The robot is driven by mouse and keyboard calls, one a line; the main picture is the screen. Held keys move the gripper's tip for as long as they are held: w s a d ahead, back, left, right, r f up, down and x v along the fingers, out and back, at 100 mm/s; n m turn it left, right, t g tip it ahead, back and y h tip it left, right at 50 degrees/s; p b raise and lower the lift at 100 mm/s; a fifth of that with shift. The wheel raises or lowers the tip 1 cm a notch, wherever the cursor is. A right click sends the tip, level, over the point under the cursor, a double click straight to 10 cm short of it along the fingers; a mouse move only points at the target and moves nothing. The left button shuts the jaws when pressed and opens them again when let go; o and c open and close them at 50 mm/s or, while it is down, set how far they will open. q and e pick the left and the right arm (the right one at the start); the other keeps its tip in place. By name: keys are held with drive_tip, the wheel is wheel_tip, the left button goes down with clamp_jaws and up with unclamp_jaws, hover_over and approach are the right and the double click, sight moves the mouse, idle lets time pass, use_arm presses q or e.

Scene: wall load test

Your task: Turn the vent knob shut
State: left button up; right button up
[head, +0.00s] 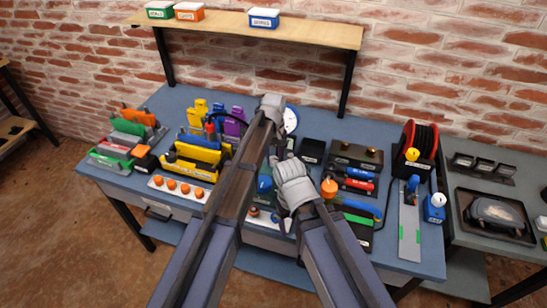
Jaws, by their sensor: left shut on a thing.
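My left arm reaches from the bottom of the head view to the back of the blue bench. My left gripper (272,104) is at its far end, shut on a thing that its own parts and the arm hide. A round white gauge (291,119) stands just right of it. I cannot make out the vent knob; the arms cover that middle part of the bench. My right arm's grey wrist (293,184) is over the middle of the bench, nearer to me. Its fingers do not show clearly.
Left on the bench (120,185) are coloured racks (198,155) and a strip with several orange knobs (157,182). To the right are an orange round knob (329,187), black boxes, a cable reel (418,143) and a grey plate (409,235).

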use_arm(q)
clamp_jaws()
drive_tip(key=shift+m, duration=0.3)
drive_tip(key=m, duration=0.6)
drive_tip(key=shift+m, duration=0.4)
drive_tip(key=m, duration=1)
idle(0.4)
